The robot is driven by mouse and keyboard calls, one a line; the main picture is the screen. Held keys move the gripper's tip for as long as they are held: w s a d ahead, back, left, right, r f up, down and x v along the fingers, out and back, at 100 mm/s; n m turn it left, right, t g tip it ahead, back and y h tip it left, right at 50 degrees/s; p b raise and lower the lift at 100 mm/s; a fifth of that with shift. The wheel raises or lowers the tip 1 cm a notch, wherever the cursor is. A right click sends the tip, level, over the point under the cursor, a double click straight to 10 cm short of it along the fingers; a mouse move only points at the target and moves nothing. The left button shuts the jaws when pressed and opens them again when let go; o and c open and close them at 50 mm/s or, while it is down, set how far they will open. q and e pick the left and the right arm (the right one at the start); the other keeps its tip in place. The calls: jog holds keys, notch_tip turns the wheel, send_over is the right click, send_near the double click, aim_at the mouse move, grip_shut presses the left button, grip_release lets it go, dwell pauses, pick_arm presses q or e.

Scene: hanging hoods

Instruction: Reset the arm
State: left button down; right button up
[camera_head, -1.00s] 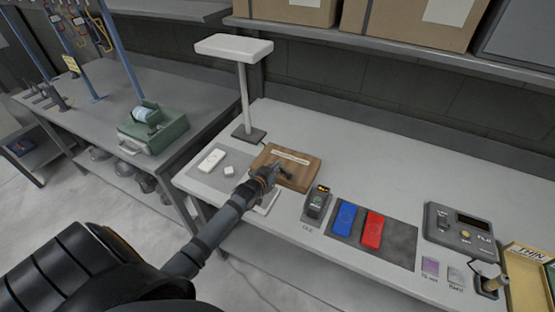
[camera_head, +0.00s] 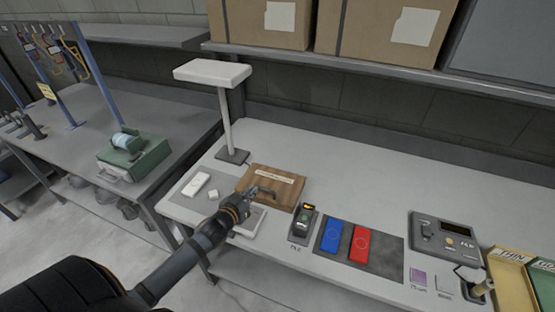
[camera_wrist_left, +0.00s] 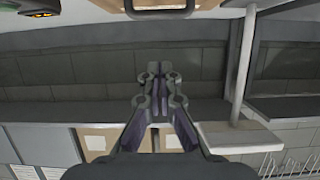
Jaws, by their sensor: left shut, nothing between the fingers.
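My left arm comes in from the lower left of the head view. Its gripper (camera_head: 266,193) is shut and empty, in front of a brown wooden board (camera_head: 283,179) in the picture. I cannot tell how high above the bench it is. In the left wrist view the fingers (camera_wrist_left: 160,76) are together with nothing between them; that view is upside down and shows the wall and shelf beyond. My right gripper is not in view.
The grey bench (camera_head: 300,150) carries a white lamp (camera_head: 212,73), a black handheld device (camera_head: 303,226), a blue case (camera_head: 331,237), a red case (camera_head: 359,244) and a grey control box (camera_head: 445,238). A green machine (camera_head: 135,155) stands on the left bench.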

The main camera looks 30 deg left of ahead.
pick_arm(q)
jog(key=s+d+f+m+g, duration=0.15)
jog(key=s+d+g, duration=0.3)
jog(key=s, duration=0.55)
jog(key=s+d+f+g, duration=0.2)
jog(key=s+d+g, duration=0.3)
jog(key=s, duration=0.6)
jog(key=s+a+f+g+b, duration=0.1)
jog(key=a+f, duration=0.1)
jog(key=f, duration=1.3)
jog(key=s+a+f+g+b, duration=0.2)
jog(key=f, duration=1.3)
jog(key=s+a+f+b, duration=0.1)
jog(key=s+f, duration=1.5)
jog(key=s, duration=0.1)
jog(key=shift+s+f, duration=0.25)
jog(key=shift+s, duration=0.15)
jog(key=shift+a+n+g, duration=0.1)
jog(key=shift+n+g, duration=0.15)
